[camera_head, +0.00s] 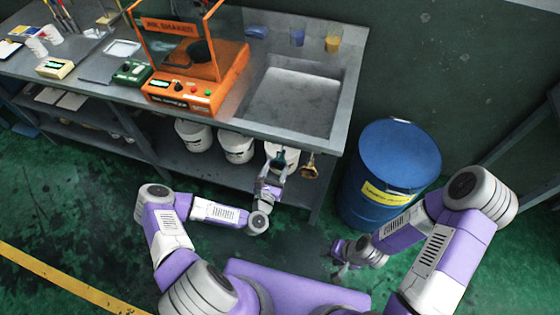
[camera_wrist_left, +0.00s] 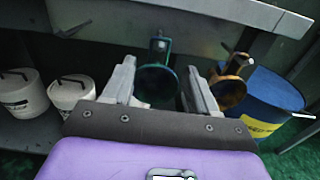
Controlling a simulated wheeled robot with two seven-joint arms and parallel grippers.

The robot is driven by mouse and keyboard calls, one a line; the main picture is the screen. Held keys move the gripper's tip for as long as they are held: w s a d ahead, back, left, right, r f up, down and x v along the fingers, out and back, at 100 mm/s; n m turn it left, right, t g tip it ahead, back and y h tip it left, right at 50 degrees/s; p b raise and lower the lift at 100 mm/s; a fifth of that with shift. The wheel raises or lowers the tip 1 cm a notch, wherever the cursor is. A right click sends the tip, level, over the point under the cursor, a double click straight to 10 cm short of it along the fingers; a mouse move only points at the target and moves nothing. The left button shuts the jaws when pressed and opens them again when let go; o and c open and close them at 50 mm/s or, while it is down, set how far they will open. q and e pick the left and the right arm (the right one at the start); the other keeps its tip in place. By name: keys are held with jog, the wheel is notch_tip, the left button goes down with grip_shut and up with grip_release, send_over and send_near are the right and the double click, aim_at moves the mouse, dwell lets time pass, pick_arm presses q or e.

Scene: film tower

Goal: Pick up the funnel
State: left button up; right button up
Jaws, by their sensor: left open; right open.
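Two funnels hang at the front edge of the sink bench. The teal-green funnel (camera_wrist_left: 156,83) shows between the fingers of my left gripper (camera_wrist_left: 160,68). In the head view the left gripper (camera_head: 281,156) is open, with a finger on either side of this green funnel (camera_head: 279,160). Whether the fingers touch it I cannot tell. The brown-orange funnel (camera_head: 310,168) hangs just to the right, outside the fingers; it also shows in the left wrist view (camera_wrist_left: 228,92). My right gripper (camera_head: 340,265) is open and empty, low over the floor, away from the funnels.
The grey bench (camera_head: 348,100) with its sink lies beyond the left gripper. White buckets (camera_head: 236,148) stand on its lower shelf. A blue drum (camera_head: 375,190) stands right of the bench. An orange shaker (camera_head: 190,85) sits on top. The green floor in front is clear.

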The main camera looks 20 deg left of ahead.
pick_arm(q)
jog(key=w, duration=0.7)
jog(key=shift+w+b, duration=0.3)
jog(key=shift+b, duration=0.05)
jog(key=shift+s, duration=0.1)
jog(key=c, duration=1)
